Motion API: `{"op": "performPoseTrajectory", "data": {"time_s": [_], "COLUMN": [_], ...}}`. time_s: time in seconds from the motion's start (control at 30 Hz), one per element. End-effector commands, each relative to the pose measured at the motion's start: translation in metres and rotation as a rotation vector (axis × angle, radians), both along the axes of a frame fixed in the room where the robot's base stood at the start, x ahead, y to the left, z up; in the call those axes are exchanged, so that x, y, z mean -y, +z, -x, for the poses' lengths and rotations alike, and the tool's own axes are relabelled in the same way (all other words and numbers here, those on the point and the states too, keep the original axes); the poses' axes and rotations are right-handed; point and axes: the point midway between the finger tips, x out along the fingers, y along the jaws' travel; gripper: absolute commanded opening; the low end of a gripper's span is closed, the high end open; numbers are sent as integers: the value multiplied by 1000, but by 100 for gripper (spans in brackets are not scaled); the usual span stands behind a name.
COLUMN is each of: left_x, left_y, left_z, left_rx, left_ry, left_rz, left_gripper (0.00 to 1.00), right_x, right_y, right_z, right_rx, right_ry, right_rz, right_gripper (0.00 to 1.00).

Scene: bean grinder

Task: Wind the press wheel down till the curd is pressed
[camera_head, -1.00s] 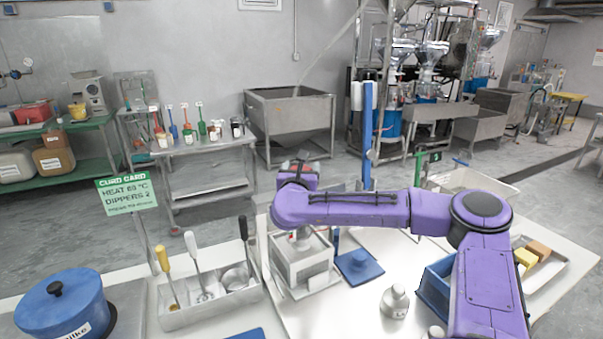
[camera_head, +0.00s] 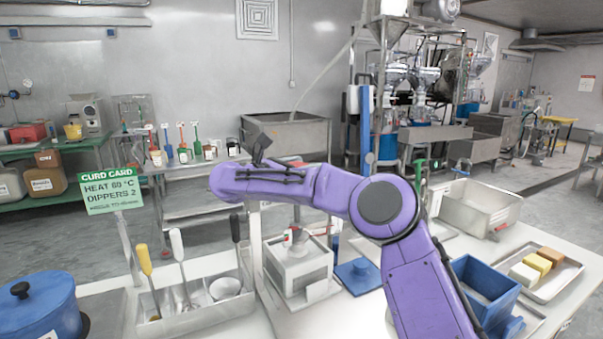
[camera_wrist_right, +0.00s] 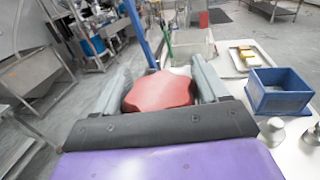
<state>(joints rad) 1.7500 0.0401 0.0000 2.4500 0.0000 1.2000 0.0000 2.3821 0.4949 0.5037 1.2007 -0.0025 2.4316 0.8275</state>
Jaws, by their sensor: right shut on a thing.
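The press (camera_head: 298,265) is a pale box-shaped frame on the white table, in the middle of the head view. Small red and green marks show at its top. In the right wrist view a rounded red piece (camera_wrist_right: 160,92), which looks like the press wheel, sits between the two grey fingers of my right gripper (camera_wrist_right: 162,72), shut on it. In the head view my purple right arm passes above the press and hides part of the area over it. The curd cannot be made out. My left gripper is not in view.
Left of the press stands a metal tray (camera_head: 205,312) with upright-handled tools, and a blue pot (camera_head: 38,312). Right are a blue square piece (camera_head: 358,273), a blue crate (camera_head: 488,290) and a tray (camera_head: 566,278) with coloured blocks. The green curd card (camera_head: 112,190) stands at left.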

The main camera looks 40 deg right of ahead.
Motion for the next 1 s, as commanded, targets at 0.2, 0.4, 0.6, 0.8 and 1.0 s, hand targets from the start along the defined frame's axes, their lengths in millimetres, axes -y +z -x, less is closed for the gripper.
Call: {"op": "performPoseTrajectory", "data": {"time_s": [0.2, 0.4, 0.6, 0.8, 1.0], "left_x": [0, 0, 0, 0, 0], "left_y": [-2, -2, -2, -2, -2], "left_z": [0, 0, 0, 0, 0], "left_rx": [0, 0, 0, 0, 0], "left_ry": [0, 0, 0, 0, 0], "left_rz": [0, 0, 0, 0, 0], "left_gripper": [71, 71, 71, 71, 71], "right_x": [-1, 0, 0, 0, 0], "right_y": [-2, -2, -3, -3, -3], "right_z": [1, 2, 3, 3, 3], "right_rx": [-4, -5, -6, -6, -6], "right_ry": [-97, -138, -148, -148, -147], "right_rz": [-3, -4, -5, -5, -4], "right_gripper": [43, 43, 43, 43, 93]}}
